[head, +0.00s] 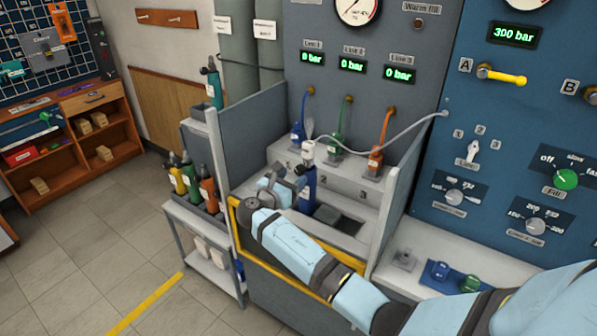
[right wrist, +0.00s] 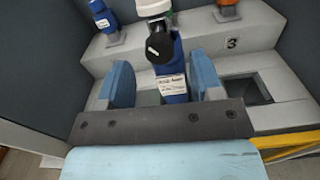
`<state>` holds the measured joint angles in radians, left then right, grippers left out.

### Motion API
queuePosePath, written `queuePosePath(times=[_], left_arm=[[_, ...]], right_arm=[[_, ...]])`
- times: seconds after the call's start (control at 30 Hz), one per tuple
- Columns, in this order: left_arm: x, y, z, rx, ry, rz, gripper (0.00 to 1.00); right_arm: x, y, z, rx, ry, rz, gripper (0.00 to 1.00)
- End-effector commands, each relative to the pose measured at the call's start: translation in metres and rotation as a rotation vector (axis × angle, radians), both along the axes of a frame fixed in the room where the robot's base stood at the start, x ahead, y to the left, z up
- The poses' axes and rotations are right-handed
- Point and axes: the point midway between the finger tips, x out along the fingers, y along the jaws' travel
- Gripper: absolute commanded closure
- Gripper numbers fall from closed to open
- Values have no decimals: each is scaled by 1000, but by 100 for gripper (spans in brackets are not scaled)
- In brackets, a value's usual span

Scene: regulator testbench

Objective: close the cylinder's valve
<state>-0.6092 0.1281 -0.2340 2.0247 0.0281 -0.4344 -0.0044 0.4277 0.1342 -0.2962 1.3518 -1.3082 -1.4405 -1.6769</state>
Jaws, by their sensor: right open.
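A blue cylinder (head: 307,192) stands upright in the stepped grey test bench, with a white fitting (head: 308,149) on top and a grey hose attached. In the right wrist view the cylinder (right wrist: 173,92) carries a white label. Its black valve knob (right wrist: 160,47) with a white mark faces the camera. My right gripper (head: 284,188) is beside the cylinder at its left in the head view. In the right wrist view the gripper's light blue fingers (right wrist: 165,82) are apart, one to each side of the cylinder below the knob. Contact cannot be told. My left gripper is out of view.
Blue, green and orange hoses (head: 384,128) run to fittings on the bench's upper step. Grey side panels (head: 255,135) flank the bench, and a yellow edge (head: 240,235) runs along its front. Several cylinders (head: 190,180) stand on a side cart. The panel display (head: 514,34) reads 300 bar.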

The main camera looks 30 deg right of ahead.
Motion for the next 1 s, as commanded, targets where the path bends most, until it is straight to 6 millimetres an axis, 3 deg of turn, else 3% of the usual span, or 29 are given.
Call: queuePosePath(times=[0.23, 0.63, 0.87, 1.0], left_arm=[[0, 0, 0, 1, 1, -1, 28], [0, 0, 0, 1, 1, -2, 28], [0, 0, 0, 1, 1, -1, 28], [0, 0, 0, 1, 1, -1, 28]], right_arm=[[14, -32, 0, 1, -2, 1, 40], [16, -40, 0, 2, -1, 1, 40], [16, -39, 0, 2, -1, 1, 90], [16, -39, 0, 2, -3, 1, 90]])
